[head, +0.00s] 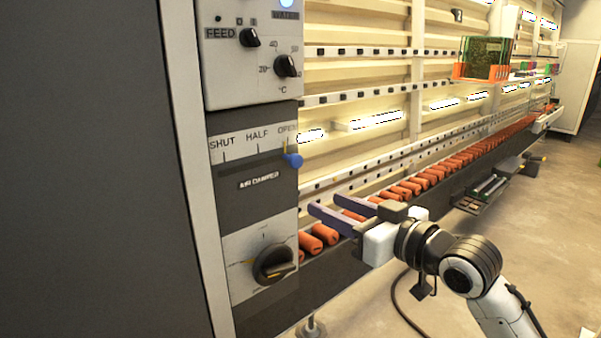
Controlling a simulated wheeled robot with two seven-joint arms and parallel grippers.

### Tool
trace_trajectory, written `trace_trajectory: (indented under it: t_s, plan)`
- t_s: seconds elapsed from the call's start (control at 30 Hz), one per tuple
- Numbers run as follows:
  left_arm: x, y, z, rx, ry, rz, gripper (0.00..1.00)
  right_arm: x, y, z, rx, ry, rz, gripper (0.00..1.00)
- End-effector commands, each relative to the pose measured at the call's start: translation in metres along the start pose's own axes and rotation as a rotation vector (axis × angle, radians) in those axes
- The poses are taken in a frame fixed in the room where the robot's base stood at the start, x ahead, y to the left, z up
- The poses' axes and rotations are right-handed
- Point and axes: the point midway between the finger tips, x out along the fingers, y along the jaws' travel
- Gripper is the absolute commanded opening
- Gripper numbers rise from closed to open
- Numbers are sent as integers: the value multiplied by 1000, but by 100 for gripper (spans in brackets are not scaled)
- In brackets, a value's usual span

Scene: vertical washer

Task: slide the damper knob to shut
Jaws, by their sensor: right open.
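The air damper panel (240,187) is on the front of the machine, with a scale marked SHUT, HALF and OPEN. The blue damper knob (293,160) stands at the right end of the scale, by the OPEN mark. My right gripper (328,207) is open and empty, to the right of and below the knob, with its two purple-grey fingers pointing left. It does not touch the knob. My left gripper is not in view.
Above are a FEED knob (249,38) and a temperature dial (286,66). Below is a black rotary switch (273,264). A conveyor of orange rollers (428,178) runs behind my right gripper. Floor at right is mostly clear.

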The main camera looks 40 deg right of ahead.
Motion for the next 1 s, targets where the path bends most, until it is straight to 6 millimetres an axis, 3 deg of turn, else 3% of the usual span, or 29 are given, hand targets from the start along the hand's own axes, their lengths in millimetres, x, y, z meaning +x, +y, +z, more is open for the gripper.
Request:
trace_trajectory:
  t_s: [0.03, 0.1, 0.2, 0.7, 1.0]
  plan:
    - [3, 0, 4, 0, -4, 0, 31, -8, -1, -24, -17, 46, -7, 41]
    - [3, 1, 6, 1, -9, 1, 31, -16, -3, -46, -29, 80, -16, 41]
    - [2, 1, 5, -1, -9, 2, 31, -18, -5, -60, -34, 102, -22, 41]
    - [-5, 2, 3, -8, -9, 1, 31, 64, -7, -68, -31, 101, -22, 41]
    - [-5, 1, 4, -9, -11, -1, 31, 80, -7, -68, -35, 99, -21, 41]
